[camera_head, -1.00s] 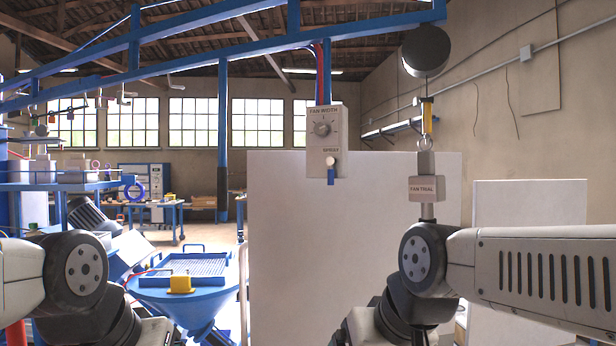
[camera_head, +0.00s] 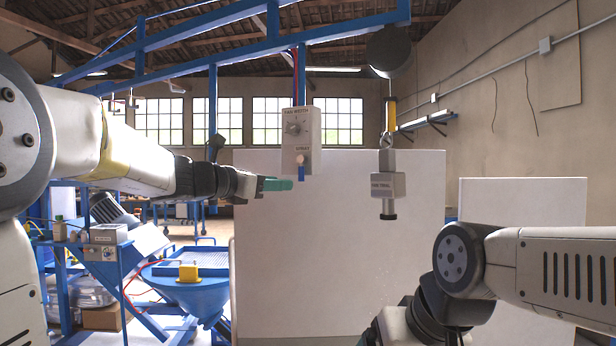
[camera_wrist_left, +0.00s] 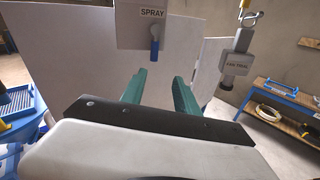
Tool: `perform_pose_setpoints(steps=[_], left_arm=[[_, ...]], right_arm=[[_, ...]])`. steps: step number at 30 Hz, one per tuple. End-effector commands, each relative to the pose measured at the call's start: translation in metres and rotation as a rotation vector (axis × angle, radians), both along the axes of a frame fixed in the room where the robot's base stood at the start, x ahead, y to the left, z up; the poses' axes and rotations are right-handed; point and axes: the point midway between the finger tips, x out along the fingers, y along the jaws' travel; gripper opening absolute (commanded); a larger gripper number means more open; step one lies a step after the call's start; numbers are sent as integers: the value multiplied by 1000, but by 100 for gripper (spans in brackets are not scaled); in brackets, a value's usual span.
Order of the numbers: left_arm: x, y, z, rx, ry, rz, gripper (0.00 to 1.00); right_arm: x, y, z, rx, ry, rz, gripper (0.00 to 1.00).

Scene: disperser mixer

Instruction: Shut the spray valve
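The spray valve (camera_head: 301,166) is a small blue lever with a pale knob under the SPRAY label on the hanging grey control box (camera_head: 301,135). In the left wrist view the blue lever (camera_wrist_left: 154,46) hangs down from the box's lower part. My left gripper (camera_head: 285,184) has green fingers and is just left of and slightly below the lever in the head view. In the left wrist view its two fingers (camera_wrist_left: 160,88) are spread with nothing between them, and the lever is beyond them. My right gripper is out of view; only my right arm shows.
A grey FAN TRIAL unit (camera_head: 388,185) hangs right of the box. White panels (camera_head: 340,250) stand behind. Blue overhead beams (camera_head: 240,48) carry the box. A blue hopper (camera_head: 190,290) stands at lower left.

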Motion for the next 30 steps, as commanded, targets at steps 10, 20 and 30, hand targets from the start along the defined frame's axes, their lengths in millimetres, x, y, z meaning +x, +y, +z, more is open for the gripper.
perform_pose_setpoints(steps=[10, 20, 30], left_arm=[[36, -6, 16, -154, 46, 28, 37], [70, -37, 16, -150, 44, 29, 37], [75, -41, 16, -148, 43, 30, 37]], right_arm=[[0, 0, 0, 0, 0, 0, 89], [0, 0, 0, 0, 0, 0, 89], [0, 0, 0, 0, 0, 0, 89]])
